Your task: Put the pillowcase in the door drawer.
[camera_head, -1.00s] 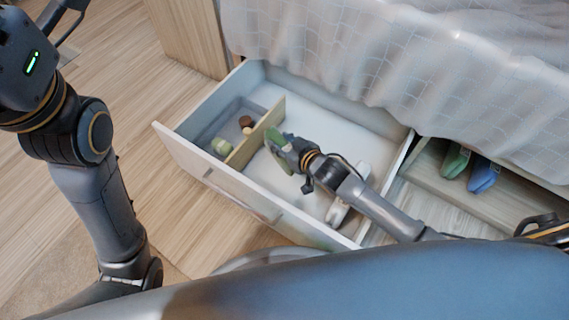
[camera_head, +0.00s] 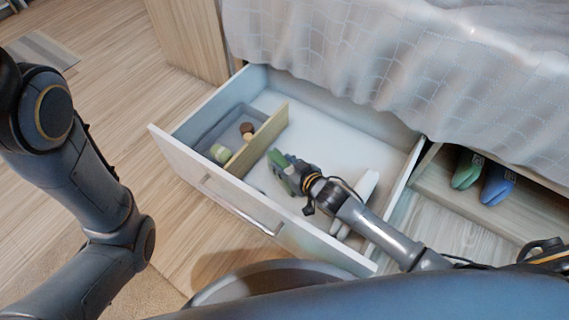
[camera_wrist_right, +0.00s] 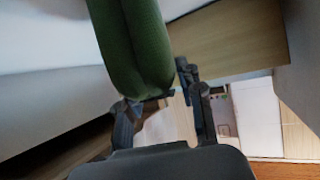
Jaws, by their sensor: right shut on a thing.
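A green, soft-looking rolled cloth (camera_head: 280,165), which I take for the pillowcase, is held by my right gripper (camera_head: 293,176). The gripper is shut on it, over the open white drawer (camera_head: 325,140), just right of the wooden divider. In the right wrist view the dark green cloth (camera_wrist_right: 145,45) extends from between the fingers (camera_wrist_right: 165,110). I cannot tell whether the cloth touches the drawer floor. My left gripper is out of view; only part of that arm shows at the left.
Left of the divider (camera_head: 258,140), a grey tray (camera_head: 222,128) holds small brown and green items. A white item (camera_head: 367,187) lies at the drawer's right, partly behind my arm. Green (camera_head: 467,170) and blue (camera_head: 497,185) rolled items sit in the right compartment. A bedspread (camera_head: 400,60) hangs behind.

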